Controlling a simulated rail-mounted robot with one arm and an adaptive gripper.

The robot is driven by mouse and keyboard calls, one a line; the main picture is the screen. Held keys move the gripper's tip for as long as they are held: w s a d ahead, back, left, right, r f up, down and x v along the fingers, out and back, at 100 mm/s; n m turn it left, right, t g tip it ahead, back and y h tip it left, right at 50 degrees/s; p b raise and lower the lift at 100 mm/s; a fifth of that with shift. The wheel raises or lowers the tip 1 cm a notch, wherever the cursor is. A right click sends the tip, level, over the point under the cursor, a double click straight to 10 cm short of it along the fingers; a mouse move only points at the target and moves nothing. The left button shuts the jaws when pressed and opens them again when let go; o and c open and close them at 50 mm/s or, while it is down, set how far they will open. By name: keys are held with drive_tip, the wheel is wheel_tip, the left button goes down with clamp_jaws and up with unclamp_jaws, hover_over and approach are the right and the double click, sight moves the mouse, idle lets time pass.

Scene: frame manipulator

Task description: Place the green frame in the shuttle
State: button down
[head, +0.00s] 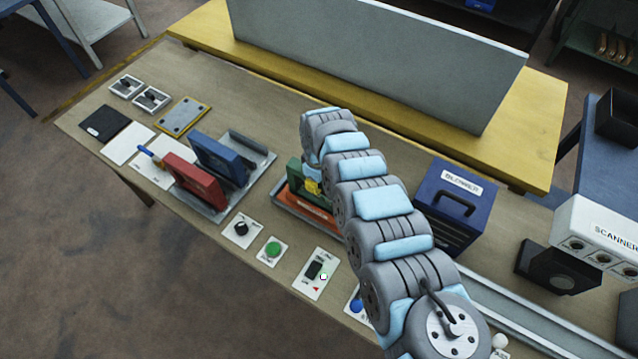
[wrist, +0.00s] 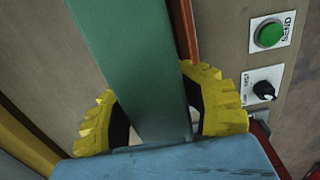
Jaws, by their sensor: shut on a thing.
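My arm hides much of the frame and tray, and I cannot tell whether the frame touches the tray's floor.
A red frame (head: 194,182) and a blue frame (head: 218,158) stand in a grey rack (head: 262,160) to the left. A blue box (head: 455,200) stands to the right. A green button (head: 273,250) and a knob (head: 241,229) lie in front. A grey panel (head: 380,60) stands behind.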

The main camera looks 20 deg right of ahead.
drive_tip(key=shift+f, duration=0.1)
drive_tip(key=c, duration=1.5)
unclamp_jaws()
drive_tip(key=shift+c, duration=0.2)
drive_tip(key=o, duration=0.7)
